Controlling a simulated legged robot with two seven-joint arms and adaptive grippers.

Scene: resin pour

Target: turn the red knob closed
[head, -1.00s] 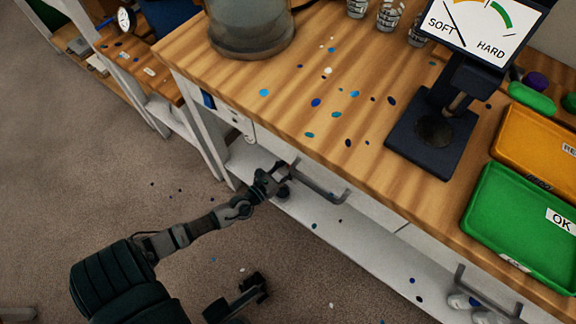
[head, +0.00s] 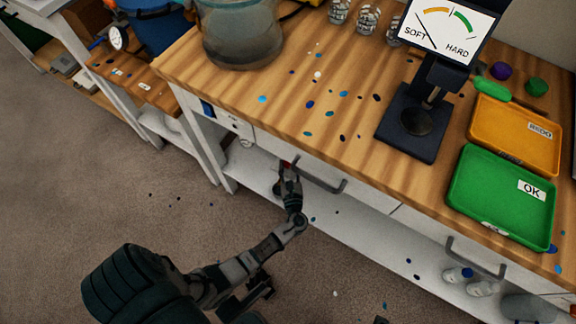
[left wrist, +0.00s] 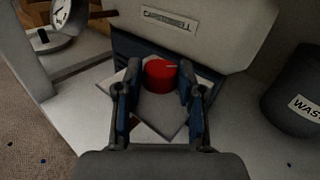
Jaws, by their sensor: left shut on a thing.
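The red knob (left wrist: 160,76) sits between the two blue-padded fingers of my left gripper (left wrist: 161,88) in the left wrist view, in front of a pale square plate (left wrist: 188,112). The gripper is shut on the knob. In the head view my left gripper (head: 287,174) reaches in below the bench's front edge, beside a drawer handle (head: 318,180). Only a speck of red shows there, and the gripper hides the rest. My right gripper cannot be made out.
The wooden bench (head: 230,92) stands above the gripper, with a green tray (head: 478,215), an orange tray (head: 497,118) and a hardness gauge (head: 447,30). A white lower shelf (head: 350,215) runs beneath. A dark waste bin (left wrist: 292,105) stands at right in the wrist view.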

